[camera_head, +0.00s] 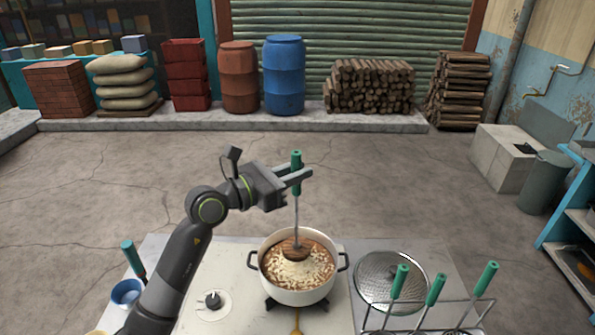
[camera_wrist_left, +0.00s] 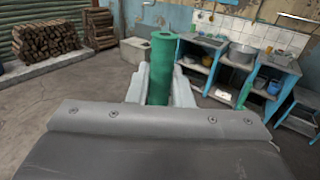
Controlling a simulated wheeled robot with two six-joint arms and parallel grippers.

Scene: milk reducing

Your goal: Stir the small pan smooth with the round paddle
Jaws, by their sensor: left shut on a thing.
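A small white pan (camera_head: 293,292) with two dark side handles stands on the stove. It holds a brown mixture with pale lumps heaped in the middle. My left gripper (camera_head: 301,175) is above the pan, shut on the green handle of the round paddle (camera_head: 296,222). The paddle hangs upright, and its round brown head is down at the mixture in the pan, its lower edge hard to make out. In the left wrist view the green handle (camera_wrist_left: 162,70) stands between the two pale fingers. My right gripper is not in view.
A stove knob (camera_head: 212,300) is left of the pan. A round perforated metal disc (camera_head: 391,282) lies to the right, with a wire rack (camera_head: 430,318) of green-handled tools in front.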

